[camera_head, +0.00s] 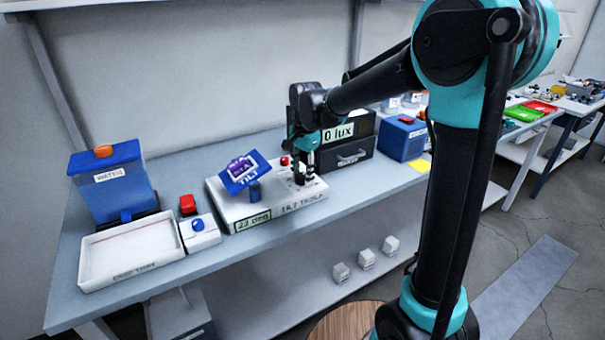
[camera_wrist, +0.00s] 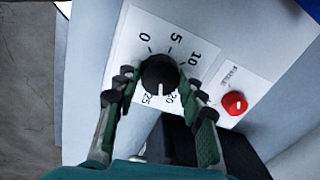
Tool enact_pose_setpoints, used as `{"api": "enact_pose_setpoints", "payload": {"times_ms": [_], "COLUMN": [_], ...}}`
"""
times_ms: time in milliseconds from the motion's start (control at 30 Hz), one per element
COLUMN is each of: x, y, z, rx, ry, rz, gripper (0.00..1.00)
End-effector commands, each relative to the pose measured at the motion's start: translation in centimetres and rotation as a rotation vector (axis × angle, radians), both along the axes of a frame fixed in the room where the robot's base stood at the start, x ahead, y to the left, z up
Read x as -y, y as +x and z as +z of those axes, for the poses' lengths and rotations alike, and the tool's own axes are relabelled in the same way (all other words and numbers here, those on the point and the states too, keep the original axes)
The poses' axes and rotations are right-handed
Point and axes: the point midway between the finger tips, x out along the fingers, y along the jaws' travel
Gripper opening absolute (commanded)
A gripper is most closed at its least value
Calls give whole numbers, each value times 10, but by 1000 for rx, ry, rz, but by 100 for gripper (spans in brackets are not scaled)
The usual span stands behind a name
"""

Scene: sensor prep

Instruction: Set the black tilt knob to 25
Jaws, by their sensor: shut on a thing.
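The black tilt knob (camera_wrist: 158,71) sits on a white dial plate with a printed scale showing 0, 5, 10, 20 and 25. Its white mark points toward the stretch between 20 and 25. My gripper (camera_wrist: 160,84) has one finger on each side of the knob and is shut on it. In the head view my gripper (camera_head: 303,166) reaches down onto the right part of the white tilt table (camera_head: 285,209), hiding most of the knob. The display (camera_head: 253,220) on its front reads 22 deg. The blue tilted platform (camera_head: 238,187) stands on the left part.
A red button (camera_wrist: 234,103) lies close to my right finger in the wrist view. Behind my gripper stands a dark box with a 0 lux display (camera_head: 338,132). A white tray (camera_head: 130,252) and blue bin (camera_head: 108,190) are at the left. A blue box (camera_head: 403,140) stands right.

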Motion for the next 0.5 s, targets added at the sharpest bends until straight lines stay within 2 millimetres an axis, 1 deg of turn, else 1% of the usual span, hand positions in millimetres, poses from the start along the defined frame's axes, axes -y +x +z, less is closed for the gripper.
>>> {"api": "enact_pose_setpoints", "payload": {"times_ms": [200, 500], "x": [0, -1], "y": [0, 0], "z": [0, 0], "rx": [1, 2], "ry": [1, 0], "rz": [-174, -337], "gripper": [11, 11]}}
